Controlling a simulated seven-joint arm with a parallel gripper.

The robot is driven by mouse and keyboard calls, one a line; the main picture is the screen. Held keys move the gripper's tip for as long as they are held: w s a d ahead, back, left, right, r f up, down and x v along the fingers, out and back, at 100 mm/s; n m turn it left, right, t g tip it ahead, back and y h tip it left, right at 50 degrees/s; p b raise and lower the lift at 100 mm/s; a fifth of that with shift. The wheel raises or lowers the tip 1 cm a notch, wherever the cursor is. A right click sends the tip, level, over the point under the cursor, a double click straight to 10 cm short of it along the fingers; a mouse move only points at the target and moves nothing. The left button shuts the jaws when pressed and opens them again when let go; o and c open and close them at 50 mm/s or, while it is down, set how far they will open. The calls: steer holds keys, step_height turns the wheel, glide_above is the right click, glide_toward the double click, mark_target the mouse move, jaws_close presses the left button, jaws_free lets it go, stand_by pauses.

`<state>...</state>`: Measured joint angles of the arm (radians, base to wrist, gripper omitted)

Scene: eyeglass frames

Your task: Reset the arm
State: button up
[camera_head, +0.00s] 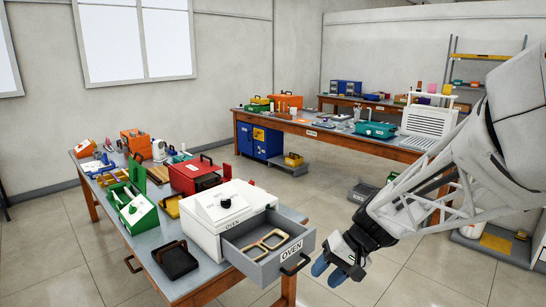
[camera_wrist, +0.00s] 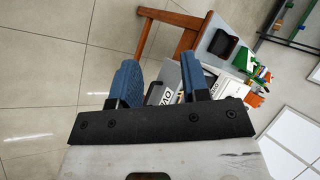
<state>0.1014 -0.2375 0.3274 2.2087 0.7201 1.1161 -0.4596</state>
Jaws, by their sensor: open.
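My arm reaches in from the right in the head view. My gripper (camera_head: 329,273) hangs over the floor to the right of the near table, close to the open drawer's front but apart from it. Its two blue fingers are spread with nothing between them, as the wrist view also shows (camera_wrist: 159,78). The white oven (camera_head: 222,212) stands on the near table with its grey drawer (camera_head: 290,262) pulled out. A tan eyeglass frame (camera_head: 262,242) lies in the drawer. In the wrist view, my fingers partly hide the oven and drawer.
The near table (camera_head: 150,195) also holds a black tray (camera_head: 175,260), a green box (camera_head: 140,220), a red toolbox (camera_head: 195,176) and several tools. A second workbench (camera_head: 345,140) with a white rack stands behind. Open tiled floor (camera_head: 340,215) lies between the tables.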

steer(key=s+d+r+t+h, duration=0.1)
steer(key=s+d+r+h, duration=0.2)
steer(key=s, duration=0.6)
steer(key=s+d+r+t+h, duration=0.2)
steer(key=s+d+r+h, duration=0.1)
steer(key=s, duration=0.7)
steer(key=shift+r+h, duration=0.7)
steer(key=shift+h, duration=0.1)
